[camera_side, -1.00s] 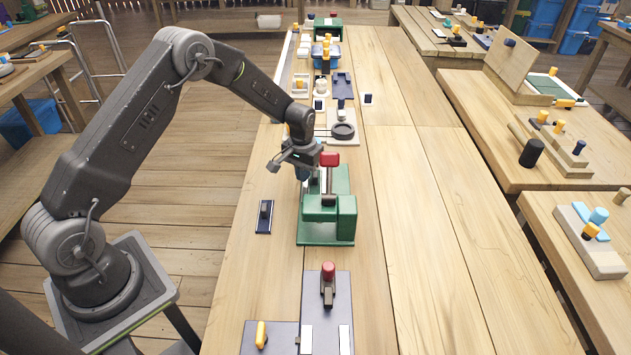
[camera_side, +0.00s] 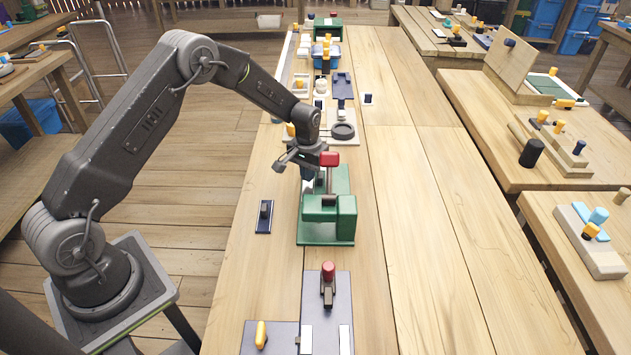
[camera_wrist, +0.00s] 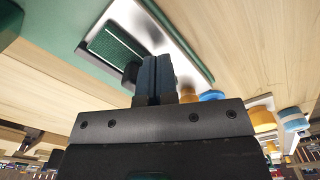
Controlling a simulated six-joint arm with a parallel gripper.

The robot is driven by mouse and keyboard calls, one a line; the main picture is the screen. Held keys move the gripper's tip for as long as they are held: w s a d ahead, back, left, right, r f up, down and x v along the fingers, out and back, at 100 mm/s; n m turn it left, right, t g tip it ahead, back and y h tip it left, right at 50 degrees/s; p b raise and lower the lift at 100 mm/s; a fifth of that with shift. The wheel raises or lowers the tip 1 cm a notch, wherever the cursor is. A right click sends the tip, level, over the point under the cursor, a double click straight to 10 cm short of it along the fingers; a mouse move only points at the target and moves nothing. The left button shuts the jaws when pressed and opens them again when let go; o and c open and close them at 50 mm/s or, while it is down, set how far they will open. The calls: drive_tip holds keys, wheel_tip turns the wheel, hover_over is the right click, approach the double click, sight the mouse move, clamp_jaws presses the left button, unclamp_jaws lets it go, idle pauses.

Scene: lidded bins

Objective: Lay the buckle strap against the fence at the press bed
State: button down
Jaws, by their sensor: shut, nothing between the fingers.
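A green press (camera_side: 327,215) with a red-topped part (camera_side: 329,159) stands on the long bench in the side view. My gripper (camera_side: 307,173) is low over the press's far left part, its fingers partly hidden. In the wrist view my gripper's blue fingers (camera_wrist: 157,75) are shut and empty. Beyond them is a silvery plate (camera_wrist: 178,52) carrying a dark green textured piece (camera_wrist: 117,47), with a black knob (camera_wrist: 132,73) beside the fingers. Whether the fingers touch the plate, I cannot tell. I cannot pick out the buckle strap or the fence for certain.
A small dark blue plate with a black handle (camera_side: 264,216) lies left of the press. A dark plate (camera_side: 341,306) with a red-topped clamp (camera_side: 328,284) is in front. A round black dish (camera_side: 343,131) stands behind. The bench right of the press is clear.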

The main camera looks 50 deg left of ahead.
drive_tip(key=shift+s+a, duration=0.35)
wheel_tip(320, 180, up, 7)
idle(0.7)
drive_tip(key=shift+r, duration=0.1)
drive_tip(key=s+d+r+m+t, duration=0.1)
drive_tip(key=s+d+r, duration=0.3)
drive_tip(key=r, duration=0.5)
drive_tip(key=s+d+r+t, duration=0.1)
drive_tip(key=s+d+r, duration=0.1)
drive_tip(key=s+r, duration=0.6)
drive_tip(key=s+d+r+m+t, duration=0.1)
drive_tip(key=s+d+r, duration=0.1)
drive_tip(key=s, duration=0.7)
drive_tip(key=s+d+r+m+t, duration=0.1)
drive_tip(key=s+d+r+t, duration=0.1)
drive_tip(key=s, duration=0.8)
drive_tip(key=shift+d+r+t, duration=0.2)
drive_tip(key=shift+r+t, duration=0.1)
drive_tip(key=shift+r, duration=0.3)
